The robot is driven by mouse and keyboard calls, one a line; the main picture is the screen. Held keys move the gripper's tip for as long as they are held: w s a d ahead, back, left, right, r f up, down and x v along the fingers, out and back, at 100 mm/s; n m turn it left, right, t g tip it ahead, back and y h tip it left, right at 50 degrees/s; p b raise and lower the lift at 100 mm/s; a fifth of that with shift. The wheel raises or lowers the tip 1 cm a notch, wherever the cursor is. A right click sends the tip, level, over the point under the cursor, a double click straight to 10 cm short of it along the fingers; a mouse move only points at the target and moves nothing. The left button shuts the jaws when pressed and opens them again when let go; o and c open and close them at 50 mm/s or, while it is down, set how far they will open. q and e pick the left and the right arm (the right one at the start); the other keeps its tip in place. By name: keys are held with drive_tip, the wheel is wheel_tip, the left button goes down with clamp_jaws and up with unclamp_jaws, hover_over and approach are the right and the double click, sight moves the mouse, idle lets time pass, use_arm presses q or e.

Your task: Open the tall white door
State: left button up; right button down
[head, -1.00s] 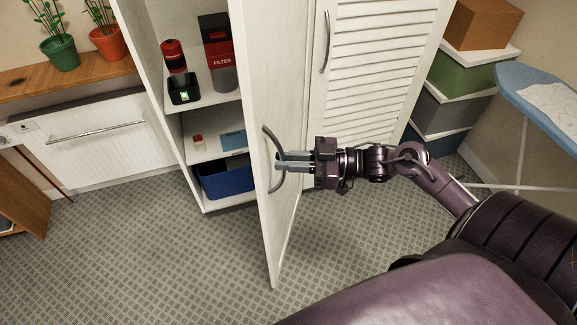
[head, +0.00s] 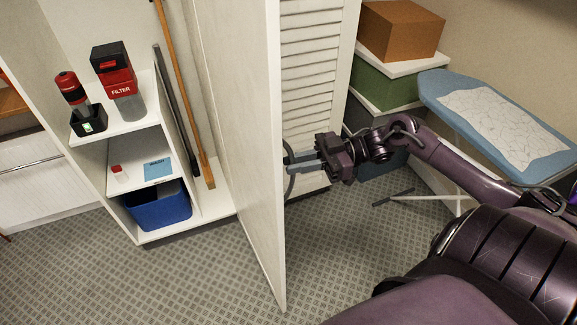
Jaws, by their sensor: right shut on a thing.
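The tall white door (head: 245,150) stands swung well out from its cabinet in the head view. The shelves behind it are in plain sight. Its curved grey handle (head: 290,186) is on the door's right-hand face, partly hidden by the door's edge and the gripper. My right gripper (head: 291,162) is shut on the handle, with the arm reaching in from the right. The fingertips are partly hidden at the door's edge. My left gripper is not in view.
The open cabinet holds a red and black flask (head: 72,88), a filter canister (head: 115,80), a blue bin (head: 158,206) and long poles (head: 182,95). An ironing board (head: 490,115) and stacked boxes (head: 400,30) stand at the right. Floor in front is clear.

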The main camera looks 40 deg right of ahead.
drive_tip(key=shift+w+d+r, duration=0.1)
drive_tip(key=shift+d+r, duration=0.05)
drive_tip(key=shift+d, duration=0.3)
drive_tip(key=shift+w+d+r, duration=0.1)
drive_tip(key=shift+d, duration=0.35)
drive_tip(key=c, duration=1.6)
unclamp_jaws()
drive_tip(key=shift+w, duration=0.1)
drive_tip(key=shift+o, duration=1)
drive_tip(key=shift+w+a+f, duration=0.1)
drive_tip(key=shift+w+f, duration=0.15)
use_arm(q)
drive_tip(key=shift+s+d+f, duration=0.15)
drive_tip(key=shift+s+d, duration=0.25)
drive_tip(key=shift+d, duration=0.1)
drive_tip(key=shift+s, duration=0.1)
use_arm(e)
drive_tip(key=shift+s, duration=0.3)
